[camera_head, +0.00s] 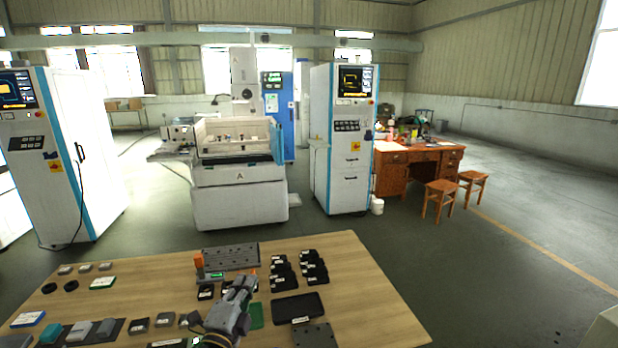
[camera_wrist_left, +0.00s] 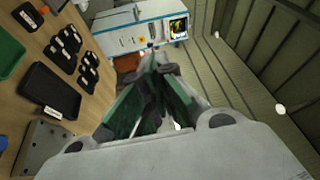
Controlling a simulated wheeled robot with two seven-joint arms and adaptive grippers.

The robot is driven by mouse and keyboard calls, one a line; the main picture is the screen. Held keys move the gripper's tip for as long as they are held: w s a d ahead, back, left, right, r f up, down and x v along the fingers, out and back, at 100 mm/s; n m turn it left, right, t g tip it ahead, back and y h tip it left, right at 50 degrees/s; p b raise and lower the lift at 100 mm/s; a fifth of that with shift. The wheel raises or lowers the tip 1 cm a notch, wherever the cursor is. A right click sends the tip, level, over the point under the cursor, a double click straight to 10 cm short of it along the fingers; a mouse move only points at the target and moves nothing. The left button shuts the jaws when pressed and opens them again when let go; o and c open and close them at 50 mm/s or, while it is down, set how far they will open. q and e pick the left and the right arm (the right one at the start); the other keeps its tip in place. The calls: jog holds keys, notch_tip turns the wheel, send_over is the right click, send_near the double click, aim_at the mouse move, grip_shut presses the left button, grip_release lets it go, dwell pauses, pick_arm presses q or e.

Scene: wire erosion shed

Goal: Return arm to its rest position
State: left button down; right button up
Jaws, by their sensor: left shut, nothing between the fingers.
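My left gripper (camera_head: 243,282) reaches in from the bottom over the wooden table. In the left wrist view its dark and green fingers (camera_wrist_left: 158,62) are together, with nothing between them. It appears raised above the tabletop. The exact height is hard to tell. Its wrist hides part of the items below it.
The wooden table (camera_head: 375,297) holds a grey slotted plate (camera_head: 231,256), several black blocks (camera_head: 314,268), a black tray (camera_head: 298,307) and small parts. Its right end is bare. Beyond stand a machine (camera_head: 240,200), a white cabinet (camera_head: 340,180) and a desk (camera_head: 395,180).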

pick_arm(q)
jog(key=s+a+f+n+g+y, duration=0.2)
jog(key=s+a+f+n+g, duration=0.25)
jog(key=f+n, duration=0.2)
jog(key=s+a+f+n+g+y, duration=0.3)
jog(key=s+f+n+g, duration=0.15)
jog(key=f, duration=0.35)
jog(key=s+d+f+n+g+h, duration=0.1)
jog(key=s+f+n+g, duration=0.25)
jog(key=s, duration=0.45)
jog(key=s+f+n+g+h, duration=0.1)
jog(key=s+f+n+g, duration=0.2)
jog(key=s, duration=0.6)
notch_tip(320, 180, down, 34)
jog(key=s+m+g, duration=0.1)
jog(key=s, duration=0.1)
jog(key=s+a+f, duration=0.2)
jog(key=s+f, duration=0.7)
jog(key=s, duration=0.2)
jog(key=s+a+f+g, duration=0.1)
jog(key=s+a+f, duration=0.1)
jog(key=s+f, duration=0.8)
jog(key=shift+s+f, duration=0.3)
jog(key=shift+s, duration=0.4)
